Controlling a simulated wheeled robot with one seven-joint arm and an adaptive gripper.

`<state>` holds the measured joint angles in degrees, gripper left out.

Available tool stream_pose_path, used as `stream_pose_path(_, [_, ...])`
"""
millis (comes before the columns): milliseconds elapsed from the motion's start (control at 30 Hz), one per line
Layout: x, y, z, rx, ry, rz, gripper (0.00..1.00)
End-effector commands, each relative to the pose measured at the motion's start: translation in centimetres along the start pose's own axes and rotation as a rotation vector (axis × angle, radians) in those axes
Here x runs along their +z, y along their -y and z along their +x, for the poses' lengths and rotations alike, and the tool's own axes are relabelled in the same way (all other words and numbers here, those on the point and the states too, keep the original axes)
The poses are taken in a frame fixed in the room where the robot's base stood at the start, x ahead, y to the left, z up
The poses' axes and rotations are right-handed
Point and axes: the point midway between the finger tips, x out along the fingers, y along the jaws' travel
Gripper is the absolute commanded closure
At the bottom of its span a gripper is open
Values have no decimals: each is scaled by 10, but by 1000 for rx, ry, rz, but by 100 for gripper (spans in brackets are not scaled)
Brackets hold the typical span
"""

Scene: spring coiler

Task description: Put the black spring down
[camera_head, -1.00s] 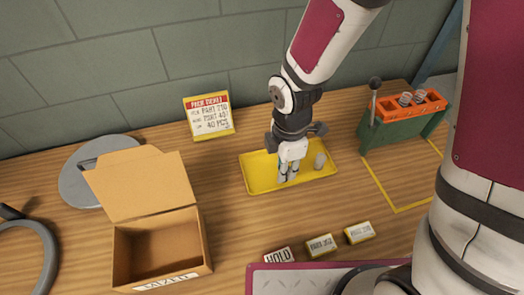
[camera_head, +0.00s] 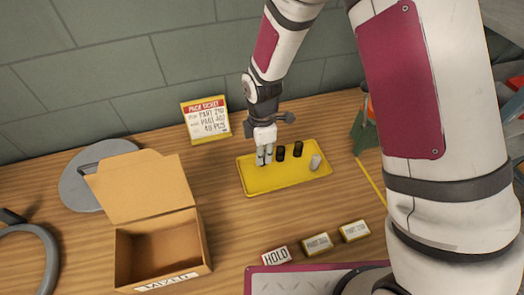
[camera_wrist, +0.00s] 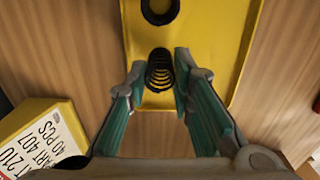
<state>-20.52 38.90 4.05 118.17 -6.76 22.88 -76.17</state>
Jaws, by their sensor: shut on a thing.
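My gripper (camera_head: 264,160) is at the left end of the yellow tray (camera_head: 262,186), pointing down. In the wrist view, my gripper (camera_wrist: 161,72) is shut on a black spring (camera_wrist: 159,72), a dark coil standing between its fingertips over the tray. In the head view the fingers hide that spring. I cannot tell whether it touches the tray floor. Two other black springs, a nearer one (camera_head: 281,153) and a farther one (camera_head: 297,149), stand to the right of my gripper. One of them shows as a dark ring (camera_wrist: 160,9) in the wrist view.
A grey piece (camera_head: 315,162) stands at the tray's right end. A pack ticket (camera_head: 206,120) stands behind and left of the tray. An open carton (camera_head: 160,255) is front left. A HOLD label (camera_head: 275,256) and two small labelled blocks lie in front. The tray's front is clear.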

Motion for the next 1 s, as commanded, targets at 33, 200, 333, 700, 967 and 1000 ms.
stream_pose_path(33, [0, 0, 0, 1, 0, 0, 100])
stream_pose_path(200, [0, 0, 1, 0, 0, 0, 100])
stream_pose_path(333, [0, 0, 3, 0, 0, 0, 72])
stream_pose_path(700, [0, 0, 2, 0, 0, 0, 58])
stream_pose_path(967, [0, -2, -26, 4, -1, 1, 58])
stream_pose_path(1000, [1, -2, -34, 6, -1, 2, 58])
